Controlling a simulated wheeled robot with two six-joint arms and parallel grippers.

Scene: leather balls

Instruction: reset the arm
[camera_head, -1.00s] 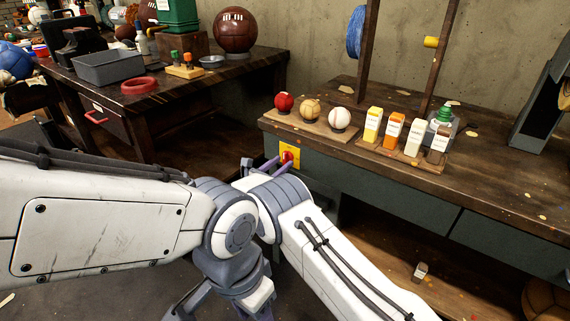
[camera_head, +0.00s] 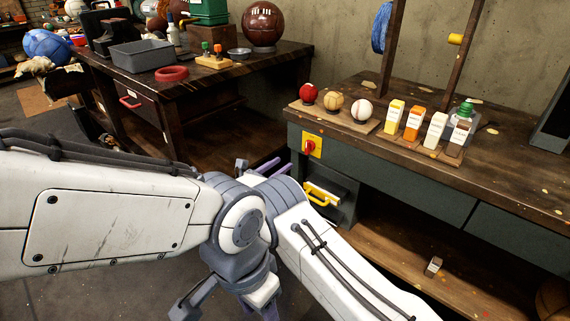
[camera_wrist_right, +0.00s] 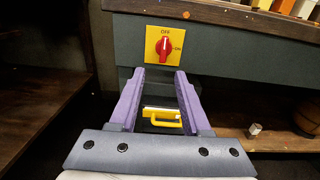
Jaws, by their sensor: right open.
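My right gripper (camera_head: 262,165) has purple fingers, spread apart and empty, in front of the workbench's left end. In the right wrist view the same gripper (camera_wrist_right: 159,73) points at the bench front, with a red rotary switch (camera_wrist_right: 166,47) on a yellow plate just beyond its fingertips. The switch (camera_head: 312,146) also shows in the head view, right of the fingers. A yellow handle (camera_wrist_right: 161,117) shows between the fingers, lower down. My left arm crosses from the left and bends down at its grey joint; its gripper is partly cut off by the bottom edge.
The workbench (camera_head: 520,165) holds red, tan and white balls on a board and several labelled bottles. A dark table (camera_head: 205,85) at the back left carries a grey bin (camera_head: 143,55), a red ring (camera_head: 171,73) and a brown ball (camera_head: 263,24). Floor shows between them.

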